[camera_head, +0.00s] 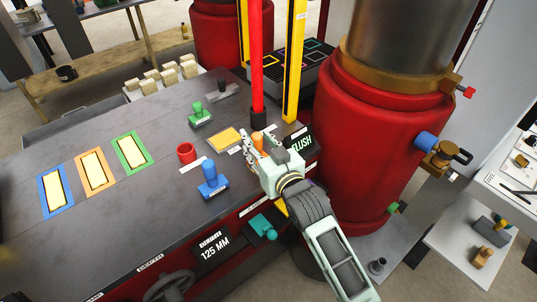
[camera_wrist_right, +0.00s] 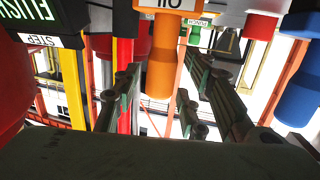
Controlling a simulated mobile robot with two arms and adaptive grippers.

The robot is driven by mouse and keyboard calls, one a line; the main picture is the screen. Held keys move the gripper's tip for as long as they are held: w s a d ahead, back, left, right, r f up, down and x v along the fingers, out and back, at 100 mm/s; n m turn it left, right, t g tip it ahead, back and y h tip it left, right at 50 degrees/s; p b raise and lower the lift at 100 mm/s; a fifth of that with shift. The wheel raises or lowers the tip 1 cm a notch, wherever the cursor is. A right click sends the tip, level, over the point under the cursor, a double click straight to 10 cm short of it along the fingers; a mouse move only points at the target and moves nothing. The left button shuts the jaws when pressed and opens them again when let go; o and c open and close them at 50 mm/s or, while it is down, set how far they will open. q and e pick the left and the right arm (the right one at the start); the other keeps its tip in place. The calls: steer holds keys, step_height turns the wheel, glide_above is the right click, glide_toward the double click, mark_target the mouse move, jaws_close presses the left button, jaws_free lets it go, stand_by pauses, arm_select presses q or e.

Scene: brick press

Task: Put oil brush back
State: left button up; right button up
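The oil brush shows as an orange handle (camera_head: 258,141) at the press side of the dark table in the head view, partly hidden by my right gripper. In the right wrist view its orange handle (camera_wrist_right: 160,70) hangs upside down below an "OIL" label. My right gripper (camera_head: 253,147) is at the handle. In the wrist view the fingers (camera_wrist_right: 160,95) are apart, one on each side of the handle, and small gaps seem to show. I cannot tell whether the brush sits in a holder. My left gripper is out of view.
A red post (camera_head: 256,60) and yellow post (camera_head: 294,70) rise just behind the gripper. A red cup (camera_head: 186,153), blue stamp (camera_head: 211,180) and green stamp (camera_head: 200,115) stand to the left. A large red cylinder (camera_head: 375,150) is close on the right.

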steer(key=b+v, duration=0.2)
steer(key=v, duration=0.9)
steer(key=shift+s, duration=0.15)
steer(key=shift+d, duration=0.1)
